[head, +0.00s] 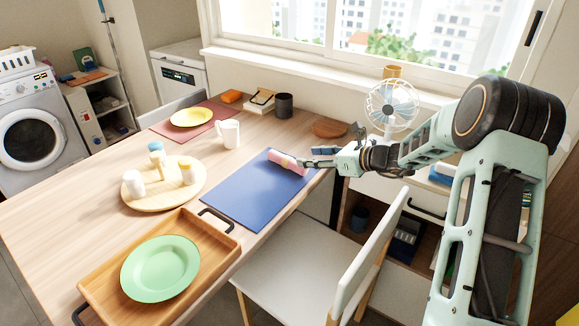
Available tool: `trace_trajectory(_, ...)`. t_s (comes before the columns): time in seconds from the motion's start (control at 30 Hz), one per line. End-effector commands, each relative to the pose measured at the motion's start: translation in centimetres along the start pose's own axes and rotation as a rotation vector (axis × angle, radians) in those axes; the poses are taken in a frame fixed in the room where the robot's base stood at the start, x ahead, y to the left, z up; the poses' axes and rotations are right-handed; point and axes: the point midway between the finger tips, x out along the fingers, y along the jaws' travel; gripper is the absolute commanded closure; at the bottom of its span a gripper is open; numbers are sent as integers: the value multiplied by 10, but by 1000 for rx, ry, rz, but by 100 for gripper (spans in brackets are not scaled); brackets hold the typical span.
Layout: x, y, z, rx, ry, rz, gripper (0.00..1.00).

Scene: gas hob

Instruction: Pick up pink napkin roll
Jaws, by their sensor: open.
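The pink napkin roll (287,162) lies at the far right part of the blue placemat (245,191) on the wooden table. It is a pink cylinder with a paler band, lying on its side. My gripper (305,157) reaches in from the right and is open. Its fingers are at the right end of the roll in the picture. I cannot tell from this view whether they touch it or how far above the mat they are.
A white mug (229,133) and a dark cup (284,105) stand behind the mat. A wooden tray (215,243) with a green plate (160,268) is in front. A round board (166,203) holds shakers. A white chair (300,262) stands at the table's right edge.

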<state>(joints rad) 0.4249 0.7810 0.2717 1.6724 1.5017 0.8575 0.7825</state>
Motion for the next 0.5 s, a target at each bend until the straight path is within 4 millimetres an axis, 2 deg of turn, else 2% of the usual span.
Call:
trace_trajectory(0.23, 39, 2, -1, -3, 2, 4, 54)
trace_trajectory(0.5, 62, 4, -2, -5, 3, 3, 54)
